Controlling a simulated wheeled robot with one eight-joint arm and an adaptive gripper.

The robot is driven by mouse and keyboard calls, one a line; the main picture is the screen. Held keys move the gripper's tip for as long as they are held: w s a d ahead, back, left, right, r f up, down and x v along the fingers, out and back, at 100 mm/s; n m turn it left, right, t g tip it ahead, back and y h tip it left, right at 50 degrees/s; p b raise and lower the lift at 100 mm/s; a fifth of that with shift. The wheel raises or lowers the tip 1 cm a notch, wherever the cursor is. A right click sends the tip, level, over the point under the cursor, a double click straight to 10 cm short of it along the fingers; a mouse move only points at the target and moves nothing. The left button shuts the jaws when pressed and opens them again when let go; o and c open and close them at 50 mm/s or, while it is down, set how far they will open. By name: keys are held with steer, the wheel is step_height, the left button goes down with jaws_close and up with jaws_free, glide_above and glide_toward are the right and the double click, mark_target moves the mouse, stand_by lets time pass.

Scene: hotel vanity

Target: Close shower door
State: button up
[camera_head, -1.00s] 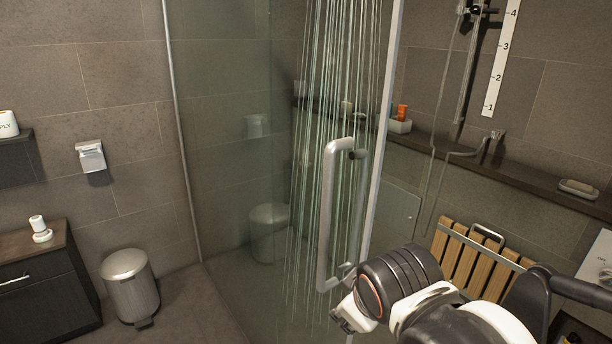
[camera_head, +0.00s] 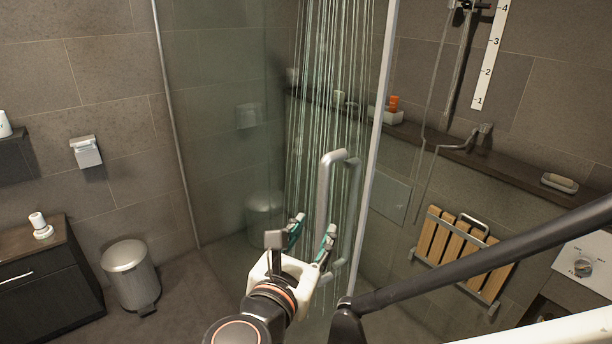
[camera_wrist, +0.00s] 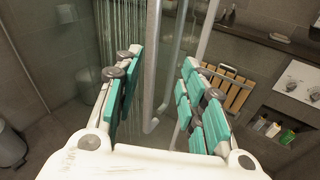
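The glass shower door (camera_head: 230,130) stands ajar, with a grey metal edge (camera_head: 378,130) on its right side. Its grey bar handle (camera_head: 323,205) is upright near that edge. My gripper (camera_head: 312,228) is open, its teal-padded fingers pointing at the handle from the front left. In the wrist view the handle (camera_wrist: 168,75) shows beyond and between the two open fingers (camera_wrist: 155,85). The fingers look apart from the handle; the exact gap is hard to tell. Nothing is held.
A metal bin (camera_head: 130,270) and a dark cabinet (camera_head: 40,275) stand at the left. A wooden slatted seat (camera_head: 450,245) is on the shower wall at the right, below a ledge (camera_head: 510,165). Bare floor lies between the bin and the door.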

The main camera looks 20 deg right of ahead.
mark_target(322, 189)
steer(key=shift+n+t+h, duration=0.3)
steer(key=shift+n+t, duration=0.3)
steer(key=shift+n, duration=0.3)
steer(key=w+d+r, duration=0.1)
steer(key=w+d, duration=0.1)
steer(key=w, duration=0.1)
steer(key=w+d+r+b, duration=0.1)
steer(key=w+d, duration=0.1)
steer(key=w, duration=0.1)
steer(key=w+d+r+b, duration=0.1)
steer(key=w+d, duration=0.1)
steer(key=w, duration=0.2)
steer(key=shift+d, duration=0.2)
jaws_close()
